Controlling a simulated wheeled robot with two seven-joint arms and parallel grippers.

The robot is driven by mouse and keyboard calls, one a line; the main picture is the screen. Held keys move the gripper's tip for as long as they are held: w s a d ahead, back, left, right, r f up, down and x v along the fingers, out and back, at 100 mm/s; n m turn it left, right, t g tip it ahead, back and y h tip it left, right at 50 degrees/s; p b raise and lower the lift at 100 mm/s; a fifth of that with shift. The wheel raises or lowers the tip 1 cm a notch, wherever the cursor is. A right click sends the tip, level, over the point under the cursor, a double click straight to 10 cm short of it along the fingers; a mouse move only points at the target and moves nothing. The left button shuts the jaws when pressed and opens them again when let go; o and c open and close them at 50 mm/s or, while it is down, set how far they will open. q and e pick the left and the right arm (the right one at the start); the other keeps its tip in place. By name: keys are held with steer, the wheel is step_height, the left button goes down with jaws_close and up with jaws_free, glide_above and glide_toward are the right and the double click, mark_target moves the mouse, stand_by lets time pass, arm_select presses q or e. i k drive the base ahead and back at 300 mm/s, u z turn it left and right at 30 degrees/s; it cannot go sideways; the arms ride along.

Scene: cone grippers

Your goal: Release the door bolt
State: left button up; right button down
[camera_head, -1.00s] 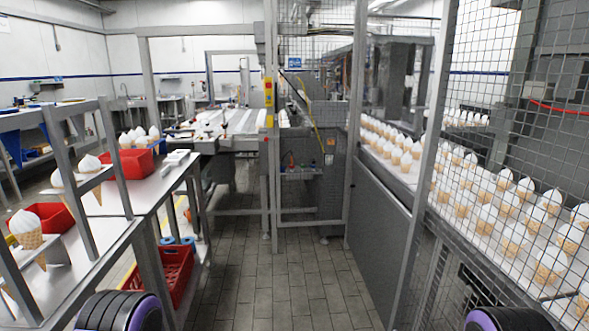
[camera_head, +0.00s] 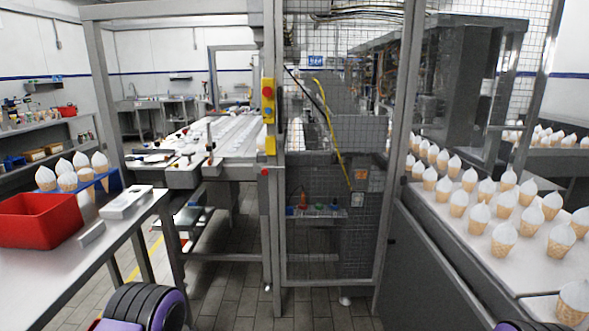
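A mesh guard door (camera_head: 336,278) in a grey metal frame stands upright ahead of me, slightly right of the middle. It looks shut. I cannot tell which of these, if any, is the bolt. Neither of my grippers shows. Only ridged black and purple parts of my arms show at the bottom edge.
A steel table (camera_head: 60,275) with a red bin (camera_head: 38,220) and cones in a blue holder (camera_head: 98,183) is close on the left. A conveyor (camera_head: 480,235) with many cones runs along the right. Tiled floor (camera_head: 232,300) between them is clear up to the door.

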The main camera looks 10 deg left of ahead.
mark_target(272, 171)
steer(key=i, duration=2.2)
steer(key=u, duration=0.3)
